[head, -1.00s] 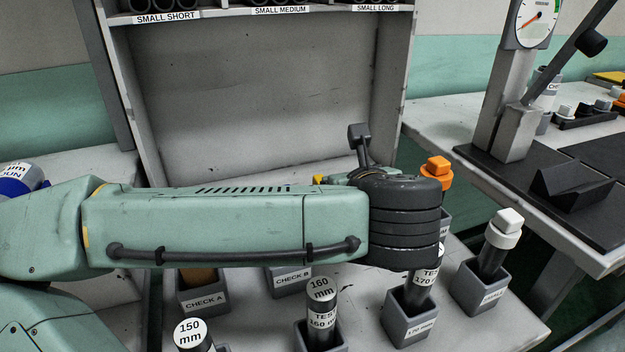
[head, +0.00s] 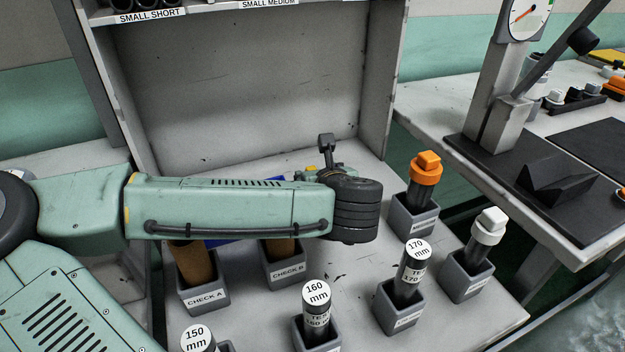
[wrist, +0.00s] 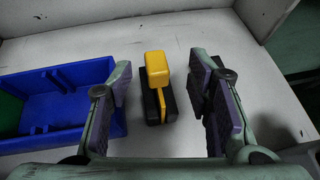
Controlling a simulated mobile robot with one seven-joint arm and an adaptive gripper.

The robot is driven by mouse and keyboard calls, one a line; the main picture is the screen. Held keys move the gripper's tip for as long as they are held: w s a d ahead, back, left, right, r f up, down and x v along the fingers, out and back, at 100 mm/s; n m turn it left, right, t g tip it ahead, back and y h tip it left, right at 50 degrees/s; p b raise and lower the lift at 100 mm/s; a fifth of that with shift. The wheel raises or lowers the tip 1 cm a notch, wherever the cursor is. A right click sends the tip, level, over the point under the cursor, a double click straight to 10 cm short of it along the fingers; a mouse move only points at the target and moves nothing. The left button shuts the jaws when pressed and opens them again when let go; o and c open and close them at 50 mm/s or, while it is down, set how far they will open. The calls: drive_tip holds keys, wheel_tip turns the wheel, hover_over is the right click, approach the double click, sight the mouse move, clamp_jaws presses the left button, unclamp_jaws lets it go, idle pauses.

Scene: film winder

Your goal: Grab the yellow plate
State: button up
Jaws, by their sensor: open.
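The yellow plate (wrist: 156,70) stands upright in a small black holder (wrist: 151,105), with a thicker yellow block at its top. It shows in the middle of the wrist view. My gripper (wrist: 162,82) is open, with one purple-padded finger on each side of the plate. Both fingers look apart from it, and nothing is held. In the head view my arm hides most of the gripper and the holder; only a small yellow bit (head: 311,168) shows behind the wrist.
A blue bin (wrist: 68,138) lies left of the holder, close to the left finger. Grey stands with test cylinders (head: 316,300) and check pieces (head: 197,270) fill the table front. An orange-topped piece (head: 426,168) stands right of my wrist. A grey back panel (head: 240,90) rises behind.

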drive_tip(key=x, duration=0.3)
drive_tip(key=shift+w+a+f, duration=0.15)
drive_tip(key=shift+a+f, duration=0.05)
drive_tip(key=shift+f, duration=0.1)
clamp_jaws()
idle(0.3)
